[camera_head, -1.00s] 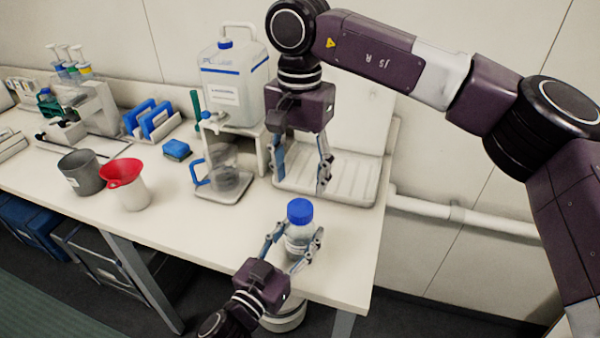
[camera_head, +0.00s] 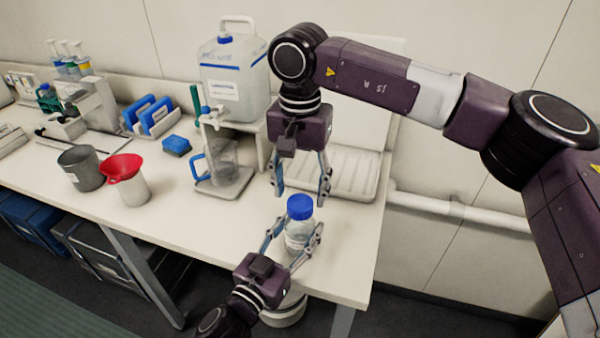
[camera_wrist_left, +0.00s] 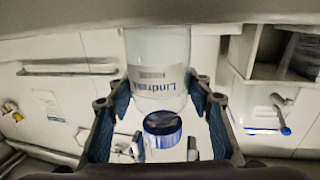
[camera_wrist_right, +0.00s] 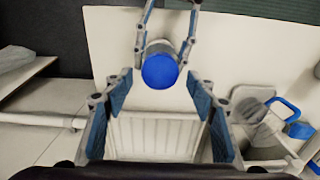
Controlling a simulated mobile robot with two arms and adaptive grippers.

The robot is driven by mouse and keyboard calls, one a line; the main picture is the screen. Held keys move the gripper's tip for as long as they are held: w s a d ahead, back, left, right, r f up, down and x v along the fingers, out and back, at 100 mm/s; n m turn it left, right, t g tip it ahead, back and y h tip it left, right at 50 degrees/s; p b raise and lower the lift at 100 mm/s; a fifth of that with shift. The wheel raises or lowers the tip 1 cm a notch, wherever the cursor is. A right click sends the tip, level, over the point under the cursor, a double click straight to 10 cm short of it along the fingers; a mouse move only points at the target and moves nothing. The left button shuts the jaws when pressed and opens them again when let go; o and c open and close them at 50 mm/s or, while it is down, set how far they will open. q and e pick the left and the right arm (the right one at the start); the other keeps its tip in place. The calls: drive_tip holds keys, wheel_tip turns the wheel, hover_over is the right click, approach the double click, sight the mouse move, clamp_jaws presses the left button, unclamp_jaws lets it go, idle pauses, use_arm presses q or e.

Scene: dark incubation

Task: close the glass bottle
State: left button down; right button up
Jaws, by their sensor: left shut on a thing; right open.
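The glass bottle (camera_head: 297,237) stands upright near the table's front right corner, with its blue cap (camera_head: 300,207) on top. How tightly the cap sits cannot be told. My left gripper (camera_head: 292,240) is shut on the bottle's body from the front. In the left wrist view the labelled glass (camera_wrist_left: 158,65) and the blue cap (camera_wrist_left: 162,124) show between its fingers. My right gripper (camera_head: 300,192) is open and empty, pointing down above and slightly behind the cap. In the right wrist view the cap (camera_wrist_right: 160,71) lies just beyond its spread fingertips.
A ridged white tray (camera_head: 352,178) lies behind the bottle. A clear jug with a blue handle (camera_head: 222,162) and a large canister (camera_head: 235,80) stand at back left. A red funnel (camera_head: 121,167) and a grey beaker (camera_head: 80,168) are farther left. The tabletop left of the bottle is clear.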

sight(300, 202)
drive_tip(key=shift+f, duration=1.6)
